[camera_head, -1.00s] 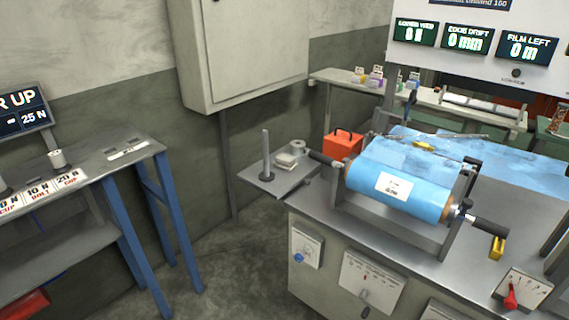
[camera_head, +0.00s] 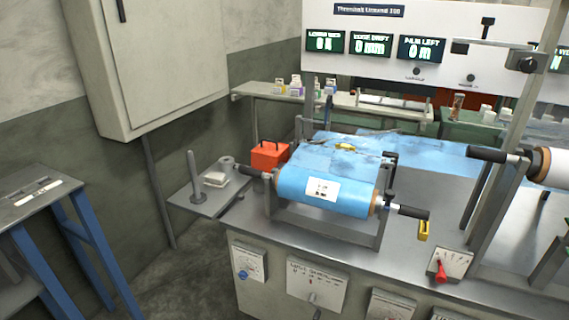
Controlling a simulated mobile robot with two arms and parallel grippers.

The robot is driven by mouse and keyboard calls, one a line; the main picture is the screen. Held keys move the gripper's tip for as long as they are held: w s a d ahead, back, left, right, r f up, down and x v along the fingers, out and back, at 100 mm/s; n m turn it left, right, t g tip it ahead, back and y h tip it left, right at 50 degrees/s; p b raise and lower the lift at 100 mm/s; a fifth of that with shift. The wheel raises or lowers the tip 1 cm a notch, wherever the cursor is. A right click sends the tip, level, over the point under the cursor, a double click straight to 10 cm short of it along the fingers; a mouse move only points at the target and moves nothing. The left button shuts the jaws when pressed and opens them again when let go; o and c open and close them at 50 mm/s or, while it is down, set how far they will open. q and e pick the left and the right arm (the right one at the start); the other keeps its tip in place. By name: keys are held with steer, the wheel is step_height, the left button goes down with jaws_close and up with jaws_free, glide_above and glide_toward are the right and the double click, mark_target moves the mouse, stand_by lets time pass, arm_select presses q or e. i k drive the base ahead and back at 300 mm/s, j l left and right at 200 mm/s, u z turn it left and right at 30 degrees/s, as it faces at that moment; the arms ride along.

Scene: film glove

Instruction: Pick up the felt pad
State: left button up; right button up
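A small pale, flat block (camera_head: 215,179), which may be the felt pad, lies on the grey side shelf (camera_head: 190,207) at the left end of the machine. It is too small to identify for certain. A small grey roll (camera_head: 227,164) stands right behind it, and an upright grey post (camera_head: 193,178) stands to its left. Neither of my grippers shows in the head view.
A blue film roll (camera_head: 330,190) with black handles sits in a frame on the machine. A grey table (camera_head: 40,195) with blue legs is at left. Bare floor shows between the table and machine.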

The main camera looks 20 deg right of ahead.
mark_target(215, 180)
steer(key=i+j, duration=0.25)
steer(key=i, duration=0.2)
steer(key=i+j+z, duration=0.1)
steer(key=i+j, duration=0.15)
steer(key=i, duration=0.2)
steer(key=i+j, duration=0.25)
steer(key=i, duration=0.15)
